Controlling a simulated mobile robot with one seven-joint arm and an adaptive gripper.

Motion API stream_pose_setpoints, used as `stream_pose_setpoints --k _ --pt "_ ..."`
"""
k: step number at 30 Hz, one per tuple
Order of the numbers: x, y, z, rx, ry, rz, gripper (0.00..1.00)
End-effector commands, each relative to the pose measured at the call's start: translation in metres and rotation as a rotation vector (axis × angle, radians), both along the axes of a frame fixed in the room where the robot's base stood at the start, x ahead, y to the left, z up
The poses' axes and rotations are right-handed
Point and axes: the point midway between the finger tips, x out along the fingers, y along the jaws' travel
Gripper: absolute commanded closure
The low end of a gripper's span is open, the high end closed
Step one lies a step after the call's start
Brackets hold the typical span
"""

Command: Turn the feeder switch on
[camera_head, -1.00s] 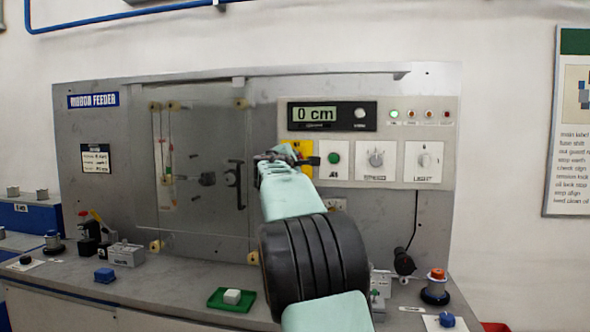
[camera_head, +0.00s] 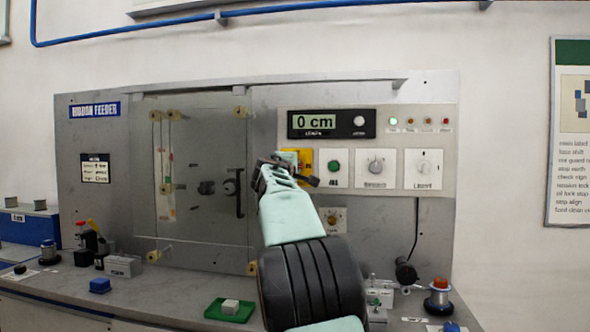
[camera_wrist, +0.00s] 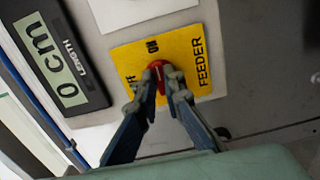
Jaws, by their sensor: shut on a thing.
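The feeder switch is a red knob (camera_wrist: 157,67) on a yellow plate (camera_wrist: 190,52) marked FEEDER, with ON and OFF labels, in the wrist view. My gripper (camera_wrist: 166,82) is shut on the red knob, one finger on each side. The fingers hide part of the knob, so I cannot tell exactly which label it points to. In the head view the yellow plate (camera_head: 305,158) shows behind my gripper (camera_head: 282,165), which covers the knob.
A display (camera_head: 318,122) reading 0 cm sits above the switch. A clear guard panel (camera_head: 200,220) stands to the left. A green tray (camera_head: 212,309) lies on the bench.

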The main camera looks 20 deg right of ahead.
Motion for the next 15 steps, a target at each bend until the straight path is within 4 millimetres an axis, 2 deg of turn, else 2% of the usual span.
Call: stream_pose_setpoints --k 7,8,12,15 --pt "-0.0003 -0.0005 0.0004 0.002 -0.001 -0.001 1.00" --pt "-0.0003 -0.0005 0.0004 0.002 -0.001 -0.001 0.88" --pt "-0.0003 -0.0004 0.0003 0.001 -0.001 -0.001 0.74" --pt "-0.0002 -0.0003 0.0002 0.001 -0.001 -0.001 0.74"
